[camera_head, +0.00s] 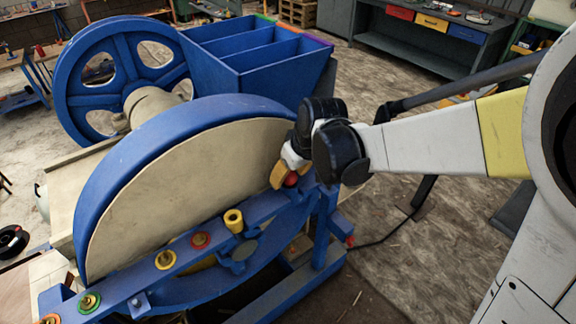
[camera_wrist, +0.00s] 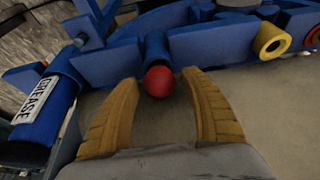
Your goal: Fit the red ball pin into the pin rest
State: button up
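The red ball pin (camera_head: 291,180) shows as a red ball at the right end of the blue rail, beside the large wheel. In the wrist view the red ball (camera_wrist: 158,82) sits between the tips of my two yellow fingers, with a gap on each side. My gripper (camera_head: 281,173) is open around it; it also fills the lower wrist view (camera_wrist: 160,80). A short blue tube (camera_wrist: 156,47) stands directly behind the ball on the rail; it looks like the pin rest. The pin's shank is hidden, so I cannot tell how deep it sits.
The blue rail (camera_head: 135,283) carries a yellow tube (camera_head: 234,220) and red (camera_head: 200,240), yellow and green rings. A blue cylinder labelled GREASE (camera_wrist: 45,104) stands left of my fingers. The large wheel (camera_head: 185,185) lies close beside my gripper. Floor at right is open.

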jog(key=shift+r, duration=0.1)
jog(key=v, duration=1.2)
